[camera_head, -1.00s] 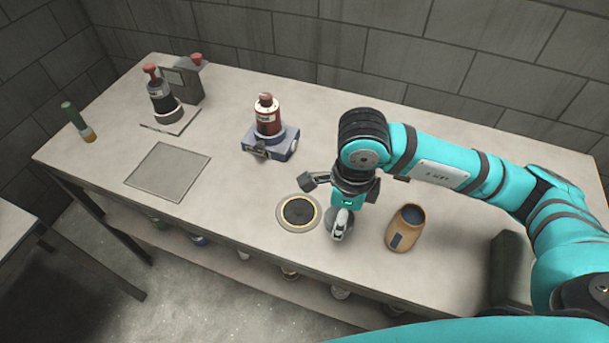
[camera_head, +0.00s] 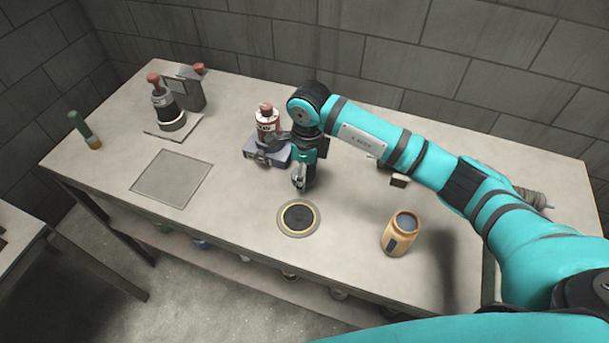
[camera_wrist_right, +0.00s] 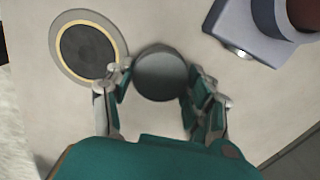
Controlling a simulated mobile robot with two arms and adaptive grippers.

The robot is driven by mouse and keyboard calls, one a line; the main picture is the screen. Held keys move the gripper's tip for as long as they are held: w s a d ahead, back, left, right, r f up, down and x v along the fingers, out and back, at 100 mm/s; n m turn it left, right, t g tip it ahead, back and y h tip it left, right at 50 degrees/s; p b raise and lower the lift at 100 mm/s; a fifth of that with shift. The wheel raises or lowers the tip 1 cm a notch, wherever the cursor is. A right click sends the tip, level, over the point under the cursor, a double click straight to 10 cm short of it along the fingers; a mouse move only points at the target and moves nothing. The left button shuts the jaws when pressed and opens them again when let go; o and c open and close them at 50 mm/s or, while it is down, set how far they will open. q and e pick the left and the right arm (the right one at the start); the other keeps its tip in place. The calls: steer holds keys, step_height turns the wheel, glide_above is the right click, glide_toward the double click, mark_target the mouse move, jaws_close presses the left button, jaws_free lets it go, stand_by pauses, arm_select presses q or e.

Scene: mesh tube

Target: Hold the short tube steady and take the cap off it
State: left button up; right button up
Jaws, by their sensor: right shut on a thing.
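My right gripper (camera_head: 300,181) points down above the table, between the blue holder and the ringed disc. In the right wrist view its fingers are closed around a dark grey round piece (camera_wrist_right: 160,75), seen end-on; I cannot tell whether this is a cap. A short tan tube (camera_head: 400,234) stands upright at the right, its round top grey-blue, apart from the gripper. A red bottle (camera_head: 267,120) with a red top stands in the blue holder (camera_head: 262,157), partly behind my right gripper. My left gripper is not in view.
A dark disc with a pale ring (camera_head: 299,218) lies near the front edge. The table between disc and plate is clear.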

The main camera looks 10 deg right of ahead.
step_height(320, 180, down, 2)
steer(key=shift+f, duration=0.1)
steer(key=shift+f, duration=0.2)
steer(key=o, duration=1.4)
steer(key=shift+r, duration=0.1)
